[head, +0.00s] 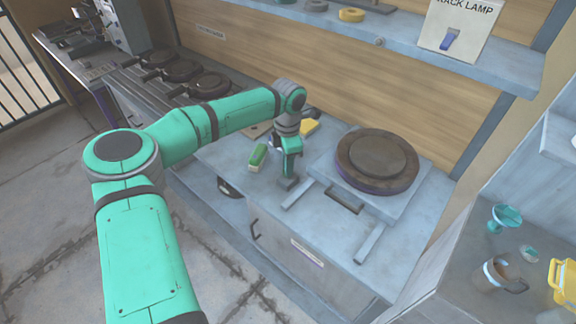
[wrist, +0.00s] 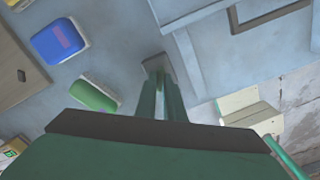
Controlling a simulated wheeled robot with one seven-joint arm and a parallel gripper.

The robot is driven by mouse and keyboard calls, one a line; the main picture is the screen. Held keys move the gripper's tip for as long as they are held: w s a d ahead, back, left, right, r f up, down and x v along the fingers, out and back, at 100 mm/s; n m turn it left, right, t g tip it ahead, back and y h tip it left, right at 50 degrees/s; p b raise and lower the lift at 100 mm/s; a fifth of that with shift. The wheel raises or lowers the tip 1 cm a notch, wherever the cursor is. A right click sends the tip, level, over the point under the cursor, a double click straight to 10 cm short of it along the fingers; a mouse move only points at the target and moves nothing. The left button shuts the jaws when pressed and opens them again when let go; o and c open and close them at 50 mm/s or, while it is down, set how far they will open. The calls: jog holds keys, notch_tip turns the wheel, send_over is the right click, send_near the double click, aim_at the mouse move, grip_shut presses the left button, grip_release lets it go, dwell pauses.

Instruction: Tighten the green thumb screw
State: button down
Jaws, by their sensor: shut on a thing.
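My gripper (head: 288,180) points down at the bench, left of the round plate press (head: 352,165). Its fingers (wrist: 160,78) are close together over a small grey block (wrist: 154,63), which also shows below the fingertips in the head view (head: 288,184). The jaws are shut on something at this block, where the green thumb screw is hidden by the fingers. I cannot make out the screw's head or how far it is turned. The press has a dark round plate (head: 377,160) on a grey square base.
A green-and-white block (head: 258,158) lies close left of my gripper, also in the wrist view (wrist: 95,96). A yellow item (head: 309,127) lies behind. A blue block (wrist: 60,41) shows in the wrist view. Two grey rails extend from the press front; one is this bar (head: 371,243).

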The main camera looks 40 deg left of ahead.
jog(key=m, duration=0.5)
jog(key=shift+m, duration=0.3)
jog(key=m, duration=0.5)
jog(key=shift+a+m, duration=0.1)
jog(key=shift+m, duration=0.2)
jog(key=c, duration=1.9)
grip_release()
jog(key=shift+o, duration=0.2)
notch_tip(320, 180, up, 11)
